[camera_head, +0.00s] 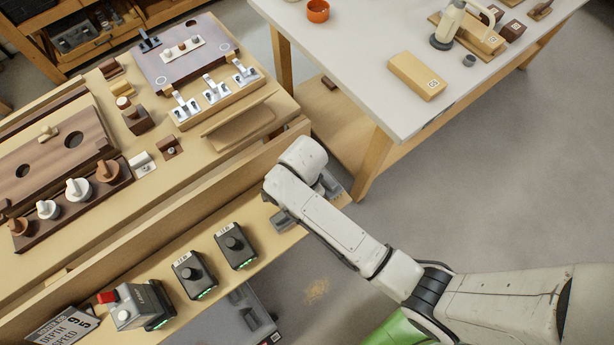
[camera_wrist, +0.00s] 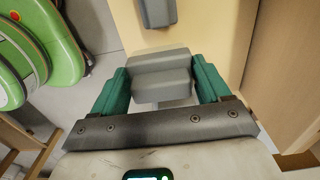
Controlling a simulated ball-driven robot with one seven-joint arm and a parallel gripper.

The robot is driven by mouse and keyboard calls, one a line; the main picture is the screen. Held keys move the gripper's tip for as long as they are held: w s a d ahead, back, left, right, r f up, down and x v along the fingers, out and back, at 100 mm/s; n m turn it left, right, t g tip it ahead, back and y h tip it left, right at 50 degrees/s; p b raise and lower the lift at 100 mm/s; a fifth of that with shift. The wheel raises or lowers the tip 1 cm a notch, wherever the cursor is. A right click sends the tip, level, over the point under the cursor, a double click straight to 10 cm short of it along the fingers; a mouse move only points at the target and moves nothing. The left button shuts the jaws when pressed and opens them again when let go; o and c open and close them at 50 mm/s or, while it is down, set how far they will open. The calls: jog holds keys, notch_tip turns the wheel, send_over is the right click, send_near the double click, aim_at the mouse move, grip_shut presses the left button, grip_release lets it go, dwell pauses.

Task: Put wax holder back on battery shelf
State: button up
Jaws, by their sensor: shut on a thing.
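My gripper (camera_wrist: 160,68) is shut on a grey stepped block, which I take to be the wax holder (camera_wrist: 160,84), with one teal finger on each side. The wrist view shows the block over or on the pale wooden battery shelf (camera_wrist: 205,25); whether it touches the wood I cannot tell. In the head view, the shelf (camera_head: 203,258) is the low ledge along the front of the bench. My wrist is over its right end. My arm hides most of the gripper and block there.
Black battery units (camera_head: 235,246) (camera_head: 188,274) stand on the shelf, left of my gripper. A grey box with a red part (camera_head: 134,305) stands farther left. The bench's upright board (camera_head: 150,228) rises behind the shelf. A white-topped table (camera_head: 380,35) stands at the right.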

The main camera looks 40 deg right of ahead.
jog(key=shift+w+d+f, duration=0.25)
jog(key=shift+d+f, duration=0.15)
jog(key=shift+f, duration=0.15)
jog(key=shift+w+d+f, duration=0.1)
jog(key=shift+d+f, duration=0.05)
jog(key=shift+f, duration=0.75)
jog(key=shift+d+f, duration=0.1)
jog(key=shift+f, duration=0.8)
jog(key=shift+f, duration=0.1)
jog(key=shift+f+b, duration=0.15)
jog(key=shift+b, duration=0.15)
jog(key=o, duration=1)
notch_tip(320, 180, up, 12)
jog(key=shift+r+p, duration=0.25)
jog(key=shift+p, duration=0.3)
